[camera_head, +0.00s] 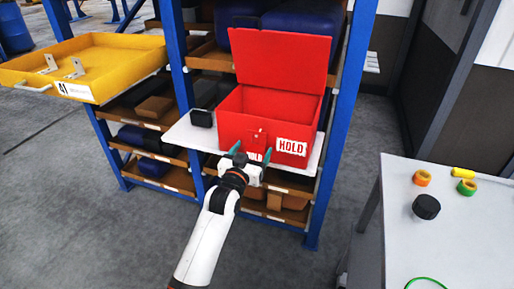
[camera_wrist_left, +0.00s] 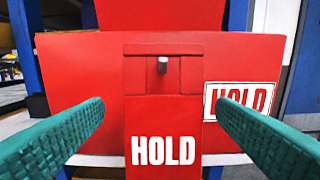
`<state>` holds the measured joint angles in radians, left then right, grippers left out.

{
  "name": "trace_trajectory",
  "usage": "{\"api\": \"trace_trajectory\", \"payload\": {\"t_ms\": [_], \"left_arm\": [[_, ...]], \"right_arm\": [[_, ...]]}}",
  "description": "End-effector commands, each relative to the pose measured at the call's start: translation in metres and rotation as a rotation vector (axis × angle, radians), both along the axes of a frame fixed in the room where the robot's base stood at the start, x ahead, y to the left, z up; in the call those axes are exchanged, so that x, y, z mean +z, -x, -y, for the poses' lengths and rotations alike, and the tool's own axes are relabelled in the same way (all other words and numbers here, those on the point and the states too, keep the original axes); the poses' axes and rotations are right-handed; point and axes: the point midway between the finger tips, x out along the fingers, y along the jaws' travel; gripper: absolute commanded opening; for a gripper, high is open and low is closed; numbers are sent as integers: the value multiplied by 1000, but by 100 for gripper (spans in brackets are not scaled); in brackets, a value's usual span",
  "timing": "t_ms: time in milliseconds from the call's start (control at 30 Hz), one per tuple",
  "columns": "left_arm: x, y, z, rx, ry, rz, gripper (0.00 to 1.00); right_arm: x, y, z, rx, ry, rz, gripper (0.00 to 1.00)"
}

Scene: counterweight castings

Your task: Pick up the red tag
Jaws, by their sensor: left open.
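The red tag (camera_wrist_left: 162,115) hangs on the front of the red box, with a small peg near its top and white HOLD lettering on its lower part. In the head view the tag (camera_head: 257,138) shows partly, its lower part behind my gripper. My left gripper (camera_head: 250,153) is open in front of the box. In the left wrist view its teal fingers (camera_wrist_left: 161,102) stand one on each side of the tag, with gaps to its edges. My right gripper is not in view.
The red box (camera_head: 235,105), lid up, stands on a white shelf board (camera_head: 185,135) in a blue rack. A black object (camera_head: 202,118) sits left of it. A yellow drawer (camera_head: 105,62) juts out at left. A grey table (camera_head: 460,240) with several small items stands at right.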

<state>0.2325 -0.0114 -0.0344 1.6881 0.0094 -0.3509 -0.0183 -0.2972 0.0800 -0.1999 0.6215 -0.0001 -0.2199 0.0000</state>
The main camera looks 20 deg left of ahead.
Motion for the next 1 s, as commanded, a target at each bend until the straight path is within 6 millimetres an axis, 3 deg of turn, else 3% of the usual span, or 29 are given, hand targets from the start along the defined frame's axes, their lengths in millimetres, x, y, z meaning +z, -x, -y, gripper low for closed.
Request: {"api": "trace_trajectory", "payload": {"t_ms": [233,567,833,900,1000], "left_arm": [[2,-35,3,0,-1,1,80],[1,-41,4,0,-1,1,78],[1,-40,4,0,-1,1,34],[1,-40,4,0,-1,1,28],[1,-40,4,0,-1,1,28]], "right_arm": [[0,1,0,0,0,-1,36],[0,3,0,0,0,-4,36],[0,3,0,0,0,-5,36],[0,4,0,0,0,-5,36],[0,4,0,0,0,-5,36]]}}
